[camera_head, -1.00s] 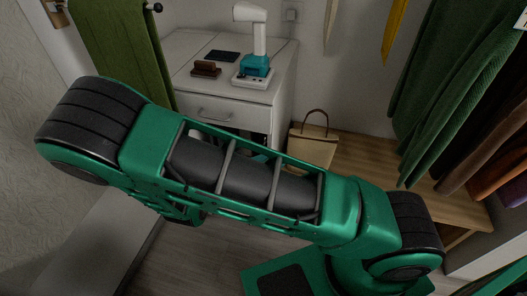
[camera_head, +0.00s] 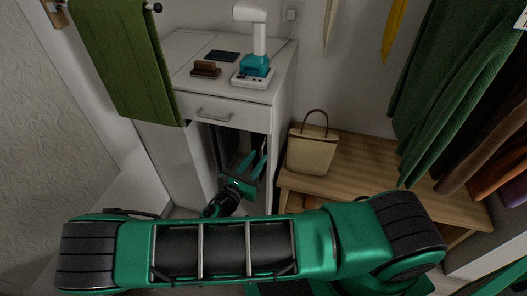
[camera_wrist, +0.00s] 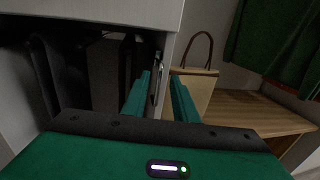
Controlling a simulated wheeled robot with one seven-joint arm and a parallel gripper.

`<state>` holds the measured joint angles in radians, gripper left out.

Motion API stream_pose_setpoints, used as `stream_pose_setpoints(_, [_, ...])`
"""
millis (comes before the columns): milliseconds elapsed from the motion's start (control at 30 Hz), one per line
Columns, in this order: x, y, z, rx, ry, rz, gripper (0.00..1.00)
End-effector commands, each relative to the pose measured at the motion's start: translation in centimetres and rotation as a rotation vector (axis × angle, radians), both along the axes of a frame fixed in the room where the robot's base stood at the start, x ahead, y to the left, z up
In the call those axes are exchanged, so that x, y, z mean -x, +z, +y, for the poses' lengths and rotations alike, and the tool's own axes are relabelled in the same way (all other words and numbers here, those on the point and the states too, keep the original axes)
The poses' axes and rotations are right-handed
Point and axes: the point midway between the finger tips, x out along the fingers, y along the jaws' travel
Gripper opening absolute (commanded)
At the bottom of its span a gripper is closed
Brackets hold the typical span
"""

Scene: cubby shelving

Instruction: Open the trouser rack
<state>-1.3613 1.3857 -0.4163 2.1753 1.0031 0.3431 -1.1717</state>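The trouser rack appears to be the set of dark hanging shapes (camera_wrist: 108,75) inside the white cabinet's open lower bay, left in the wrist view. A thin metal upright piece (camera_wrist: 159,78), perhaps its handle, stands at the bay's right side. My gripper (camera_wrist: 160,98) is open, with its two green fingers apart and that piece showing between and beyond them. I cannot tell whether they touch it. In the head view my gripper (camera_head: 252,165) is at the bay below the drawer. The rack is mostly dark there.
The white cabinet (camera_head: 180,62) has a closed drawer (camera_head: 221,112) above the bay and a lamp-like device (camera_head: 258,50) on top. A beige bag (camera_head: 313,152) stands on a wooden bench (camera_head: 362,165) to the right. Green clothes (camera_head: 455,85) hang above the bench.

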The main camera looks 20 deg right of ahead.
Motion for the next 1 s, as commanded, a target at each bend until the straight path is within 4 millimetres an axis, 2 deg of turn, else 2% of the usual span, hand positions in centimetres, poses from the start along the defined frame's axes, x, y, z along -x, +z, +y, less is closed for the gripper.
stream_pose_setpoints(100, [-1.3, 0.1, -1.5, 0.000, -0.002, -0.001, 0.26])
stream_pose_setpoints(300, [-2.6, 0.0, -2.9, 0.000, -0.001, -0.001, 0.26])
stream_pose_setpoints(667, [-3.0, 0.0, -3.2, -0.001, 0.000, 0.000, 0.26])
stream_pose_setpoints(800, [-2.9, 0.0, -3.2, -0.001, 0.000, -0.001, 0.00])
stream_pose_setpoints(1000, [-2.9, 0.0, -3.2, -0.001, -0.001, -0.001, 0.00])
